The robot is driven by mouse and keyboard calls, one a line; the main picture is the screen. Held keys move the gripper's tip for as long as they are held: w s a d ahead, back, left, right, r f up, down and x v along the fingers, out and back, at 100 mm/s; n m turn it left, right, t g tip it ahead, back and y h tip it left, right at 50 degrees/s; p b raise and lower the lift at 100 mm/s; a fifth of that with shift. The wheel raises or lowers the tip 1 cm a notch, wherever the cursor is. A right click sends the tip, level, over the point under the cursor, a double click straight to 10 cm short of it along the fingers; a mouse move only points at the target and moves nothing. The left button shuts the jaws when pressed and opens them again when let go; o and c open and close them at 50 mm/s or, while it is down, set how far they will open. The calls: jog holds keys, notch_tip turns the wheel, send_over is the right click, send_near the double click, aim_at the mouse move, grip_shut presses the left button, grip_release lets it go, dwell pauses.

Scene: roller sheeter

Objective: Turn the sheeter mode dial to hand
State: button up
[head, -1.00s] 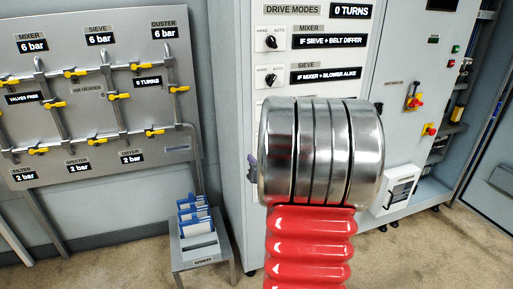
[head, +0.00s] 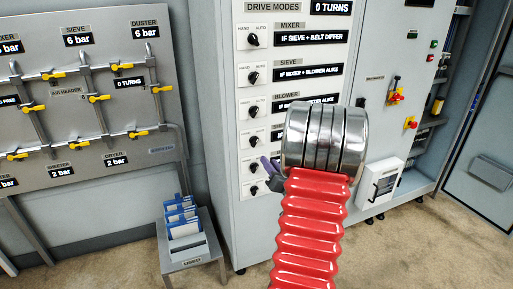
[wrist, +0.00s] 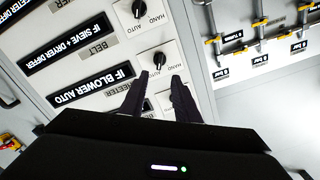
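The sheeter dial (wrist: 158,60), a black knob on a white plate, shows in the wrist view beside the strips reading SHEETER and IF BLOWER AUTO. The view is turned, so the labels look upside down. HAND and AUTO are printed on the plate; I cannot tell for sure which one the knob points to. My gripper (wrist: 158,80) is open and empty, its two dark fingers apart just short of this dial. In the head view, my gripper (head: 270,172) shows only in part at the lower dials, mostly hidden by my arm.
The drive modes panel has a column of similar dials, including the mixer dial (head: 253,40) and sieve dial (head: 252,75). Another dial (wrist: 137,8) lies close by in the wrist view. A pipe board (head: 80,100) and a stand with blue-and-white cards (head: 190,250) are left.

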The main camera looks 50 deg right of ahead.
aim_at(255, 144)
jog(key=x, duration=1.3)
jog(key=shift+w, duration=0.1)
jog(key=shift+c, duration=0.6)
grip_shut()
